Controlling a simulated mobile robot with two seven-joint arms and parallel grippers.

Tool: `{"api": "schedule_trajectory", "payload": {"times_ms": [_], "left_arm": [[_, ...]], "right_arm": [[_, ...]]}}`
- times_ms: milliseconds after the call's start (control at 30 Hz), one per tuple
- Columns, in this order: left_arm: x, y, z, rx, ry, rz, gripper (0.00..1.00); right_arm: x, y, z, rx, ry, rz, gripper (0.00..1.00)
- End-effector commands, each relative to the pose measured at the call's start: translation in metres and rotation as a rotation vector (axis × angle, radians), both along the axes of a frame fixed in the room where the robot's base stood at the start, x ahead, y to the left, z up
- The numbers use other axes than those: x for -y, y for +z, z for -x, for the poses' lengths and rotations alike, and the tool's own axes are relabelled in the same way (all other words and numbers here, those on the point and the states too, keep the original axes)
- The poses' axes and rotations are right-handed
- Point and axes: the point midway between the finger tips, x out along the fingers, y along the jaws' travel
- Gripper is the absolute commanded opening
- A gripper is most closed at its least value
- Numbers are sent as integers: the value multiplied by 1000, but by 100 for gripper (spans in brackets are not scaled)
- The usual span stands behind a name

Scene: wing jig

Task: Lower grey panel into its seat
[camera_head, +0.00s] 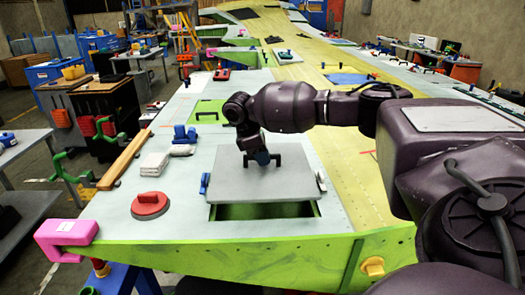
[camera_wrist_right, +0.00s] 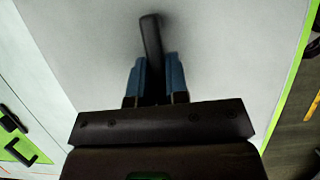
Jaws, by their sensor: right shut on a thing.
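The flat grey panel (camera_head: 250,186) is over a rectangular green-edged opening (camera_head: 264,211) in the wing's top skin. The dark inside of the opening shows past the panel's near edge; the panel covers the rest. I cannot tell whether its far edge touches the skin. My right gripper (camera_head: 262,158) is shut on the panel's dark handle. In the right wrist view, the blue fingers (camera_wrist_right: 155,82) close on both sides of the handle (camera_wrist_right: 152,42), and the panel (camera_wrist_right: 215,60) fills most of the picture. My left gripper is not in view.
A blue clamp (camera_head: 205,183) stands left of the opening. A red round tool (camera_head: 150,205), a white cloth stack (camera_head: 155,163) and a wooden bar (camera_head: 124,160) lie further left. A pink piece (camera_head: 66,237) is on the near left corner, and a yellow fitting (camera_head: 373,266) is on the near edge.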

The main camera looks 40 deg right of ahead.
Motion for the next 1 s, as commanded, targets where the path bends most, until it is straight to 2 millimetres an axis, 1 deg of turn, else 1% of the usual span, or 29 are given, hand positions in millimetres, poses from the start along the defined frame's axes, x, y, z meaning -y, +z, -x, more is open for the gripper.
{"api": "schedule_trajectory", "payload": {"times_ms": [300,500,700,1000], "left_arm": [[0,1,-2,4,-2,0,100],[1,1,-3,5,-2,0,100],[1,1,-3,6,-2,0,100],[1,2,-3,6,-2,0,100]], "right_arm": [[0,-24,0,0,-1,0,0],[0,-33,0,0,-1,0,0],[0,-37,0,1,-1,1,0],[0,-37,0,2,-1,0,0]]}}
